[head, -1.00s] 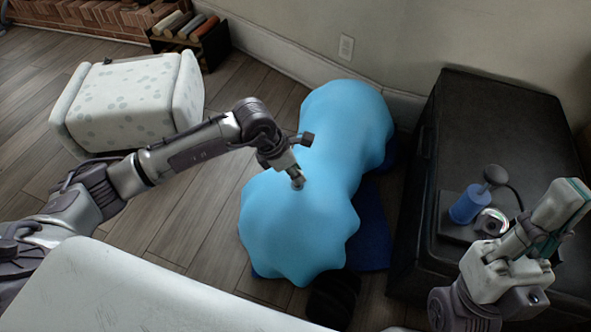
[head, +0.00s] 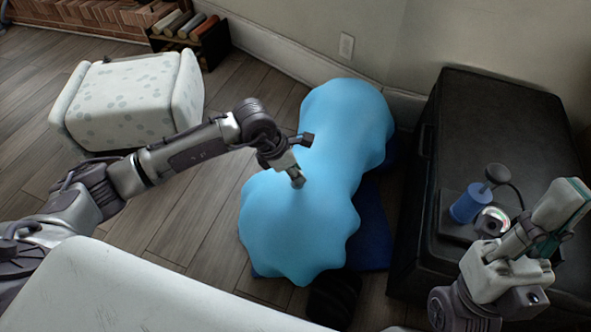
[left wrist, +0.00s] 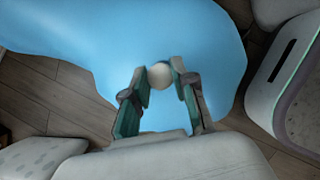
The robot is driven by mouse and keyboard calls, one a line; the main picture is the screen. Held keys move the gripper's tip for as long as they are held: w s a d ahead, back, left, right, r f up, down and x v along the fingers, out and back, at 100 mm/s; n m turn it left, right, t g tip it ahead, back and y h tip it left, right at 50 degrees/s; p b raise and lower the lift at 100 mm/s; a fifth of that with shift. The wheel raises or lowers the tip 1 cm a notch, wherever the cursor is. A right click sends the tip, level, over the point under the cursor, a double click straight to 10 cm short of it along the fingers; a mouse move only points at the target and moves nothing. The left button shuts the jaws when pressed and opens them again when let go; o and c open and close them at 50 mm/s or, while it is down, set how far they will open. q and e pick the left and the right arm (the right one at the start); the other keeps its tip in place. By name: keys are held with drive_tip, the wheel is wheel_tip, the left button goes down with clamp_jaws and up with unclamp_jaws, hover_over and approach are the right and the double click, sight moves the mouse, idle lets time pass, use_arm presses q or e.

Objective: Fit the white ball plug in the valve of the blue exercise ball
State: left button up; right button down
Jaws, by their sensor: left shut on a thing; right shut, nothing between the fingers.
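The blue exercise ball (head: 297,222) is a lumpy, peanut-like shape on the floor in the middle of the head view. It also fills the upper part of the left wrist view (left wrist: 90,35). My left gripper (head: 298,182) is over the ball's narrow middle. In the left wrist view its fingers (left wrist: 160,78) are shut on the round white ball plug (left wrist: 159,76), with the blue surface behind it. I cannot tell whether the plug touches the ball. The valve is not visible. My right gripper (head: 566,200) is shut and empty at the right.
A black chest (head: 500,115) stands at the right, with a blue hand pump (head: 468,205) on it. A dark blue mat (head: 372,235) lies under the ball. A spotted white ottoman (head: 125,105) stands at the left. A white upholstered edge (head: 130,295) is in the foreground.

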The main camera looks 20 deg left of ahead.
use_arm(q)
drive_tip(key=shift+f+b, duration=0.75)
drive_tip(key=shift+f, duration=0.3)
drive_tip(key=o, duration=1)
drive_tip(key=shift+o, duration=0.2)
